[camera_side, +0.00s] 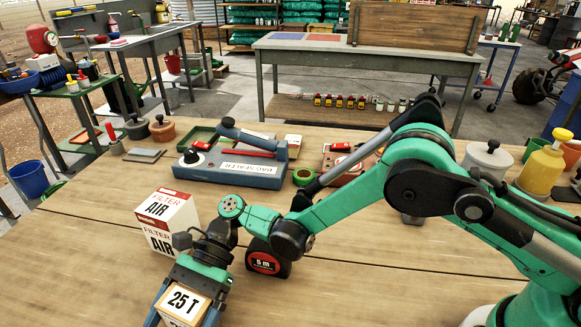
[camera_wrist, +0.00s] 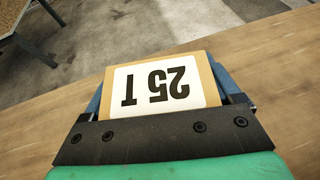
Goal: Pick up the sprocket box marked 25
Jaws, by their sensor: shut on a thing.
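The sprocket box (camera_side: 184,303) is a tan carton with a white label reading "25 T". It is at the lower left of the side view, near the front of the wooden table. My gripper (camera_side: 186,306) is shut on it, with blue fingers on both sides of the box. In the wrist view the box (camera_wrist: 163,86) shows between the fingers with its label upside down. The lower part of the box is cut off or hidden, so I cannot tell whether it touches the table.
A white and red air filter box (camera_side: 168,222) stands just behind my gripper. A black and red tape measure (camera_side: 266,262) is to its right. A bag sealer (camera_side: 232,164), green tape roll (camera_side: 303,176) and weights (camera_side: 162,131) are farther back. The front table planks (camera_side: 380,270) are clear.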

